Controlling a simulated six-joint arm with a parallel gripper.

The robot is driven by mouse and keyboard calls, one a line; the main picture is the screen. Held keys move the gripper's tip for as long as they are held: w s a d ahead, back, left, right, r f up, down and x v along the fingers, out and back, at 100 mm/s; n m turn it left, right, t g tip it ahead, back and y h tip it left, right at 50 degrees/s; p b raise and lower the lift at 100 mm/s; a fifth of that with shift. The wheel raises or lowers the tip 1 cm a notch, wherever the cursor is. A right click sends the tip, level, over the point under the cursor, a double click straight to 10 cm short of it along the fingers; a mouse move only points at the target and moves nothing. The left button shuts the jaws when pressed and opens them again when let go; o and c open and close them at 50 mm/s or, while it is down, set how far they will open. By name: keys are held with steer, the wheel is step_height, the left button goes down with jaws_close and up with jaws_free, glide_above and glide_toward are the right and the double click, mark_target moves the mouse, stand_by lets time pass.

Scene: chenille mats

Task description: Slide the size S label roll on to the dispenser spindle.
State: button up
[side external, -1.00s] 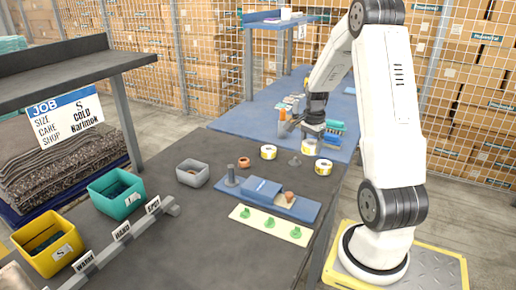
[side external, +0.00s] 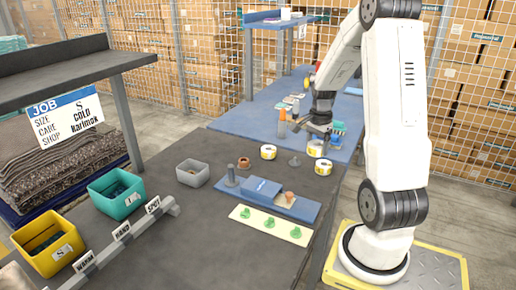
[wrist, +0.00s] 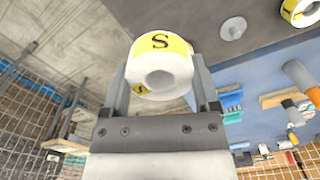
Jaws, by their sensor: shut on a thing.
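My gripper (wrist: 160,95) is shut on a white label roll (wrist: 165,82) with a yellow band marked S. The fingers grip the roll from both sides, and its open core shows. In the side external view the held roll (side external: 315,148) hangs below my gripper (side external: 318,138), close above the dark table near its far right edge. A blue dispenser base (side external: 308,211) lies on the table, with an upright dark grey spindle (side external: 231,177) at its left end. The spindle is bare and stands well to the left of the held roll.
Two more yellow-and-white rolls, one left (side external: 268,152) and one right (side external: 323,167), flank a grey disc-based piece (side external: 294,161). An orange-brown ring (side external: 244,162) and grey bin (side external: 193,174) stand left. A pale strip with green pieces (side external: 285,230) lies in front.

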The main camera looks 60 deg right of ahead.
steer(key=shift+w+a, duration=0.1)
steer(key=shift+w, duration=0.55)
steer(key=w+a+n, duration=0.3)
steer(key=w+a, duration=0.1)
steer(key=w, duration=0.8)
steer(key=n, duration=0.3)
glide_toward(231, 166)
steer(key=shift+w+f, duration=0.1)
steer(key=shift+w, duration=0.05)
steer(key=shift+f, duration=0.25)
steer(key=shift+f, duration=2.6)
steer(key=shift+f, duration=2.95)
